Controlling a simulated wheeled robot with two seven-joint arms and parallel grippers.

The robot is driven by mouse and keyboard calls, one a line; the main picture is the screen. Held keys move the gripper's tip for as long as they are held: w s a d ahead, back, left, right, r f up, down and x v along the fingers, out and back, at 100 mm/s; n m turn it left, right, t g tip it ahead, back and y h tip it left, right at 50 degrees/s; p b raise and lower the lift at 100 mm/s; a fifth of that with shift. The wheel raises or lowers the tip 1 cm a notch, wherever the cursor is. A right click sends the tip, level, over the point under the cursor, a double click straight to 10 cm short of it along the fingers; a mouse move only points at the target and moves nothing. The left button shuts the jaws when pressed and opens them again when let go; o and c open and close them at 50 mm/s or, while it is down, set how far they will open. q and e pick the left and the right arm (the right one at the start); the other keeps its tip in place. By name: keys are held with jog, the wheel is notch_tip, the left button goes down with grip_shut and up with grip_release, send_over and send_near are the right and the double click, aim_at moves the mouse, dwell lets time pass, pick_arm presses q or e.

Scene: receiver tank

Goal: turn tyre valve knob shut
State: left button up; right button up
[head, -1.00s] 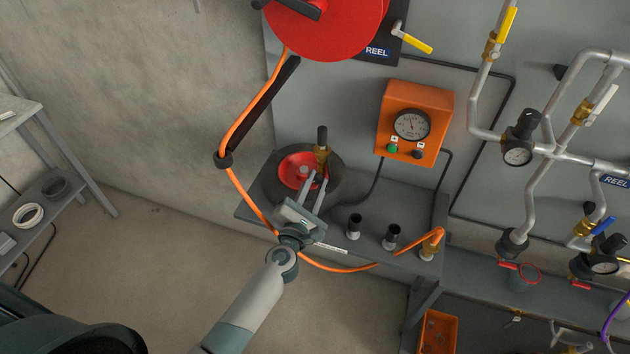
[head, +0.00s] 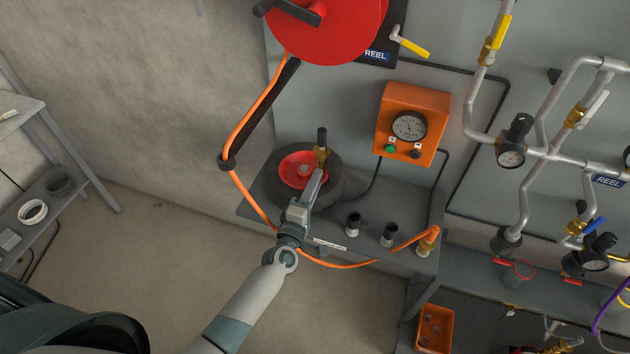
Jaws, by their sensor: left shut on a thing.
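The tyre (head: 334,185) lies on the grey bench with its red hub (head: 297,168) facing up. A brass valve fitting (head: 321,154) with a black upright part (head: 322,135) stands at the hub's right side. My left gripper (head: 315,182) reaches in from the front, its fingers seen nearly edge-on, with the tips at the near side of the brass fitting. It is shut on the tyre valve knob, which the fingers mostly hide. My right gripper is not in view.
An orange gauge box (head: 413,123) hangs on the panel behind. Two dark-topped posts (head: 353,224) stand right of the tyre. An orange hose (head: 340,265) runs along the bench's front edge. A red reel (head: 325,30) is above.

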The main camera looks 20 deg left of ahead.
pick_arm(q)
jog(key=m+p, duration=0.1)
jog(key=m, duration=0.2)
jog(key=shift+m, duration=0.4)
jog(key=m+p, duration=0.1)
jog(key=m, duration=0.3)
jog(key=shift+m, duration=0.4)
jog(key=m, duration=0.3)
jog(key=shift+m+p, duration=0.3)
jog(key=shift+p, duration=0.1)
jog(key=shift+f+m+h, duration=0.1)
jog(key=shift+m+h, duration=0.2)
jog(key=shift+m, duration=1.5)
jog(key=shift+a, duration=0.1)
jog(key=o, duration=1)
jog(key=shift+s, duration=0.15)
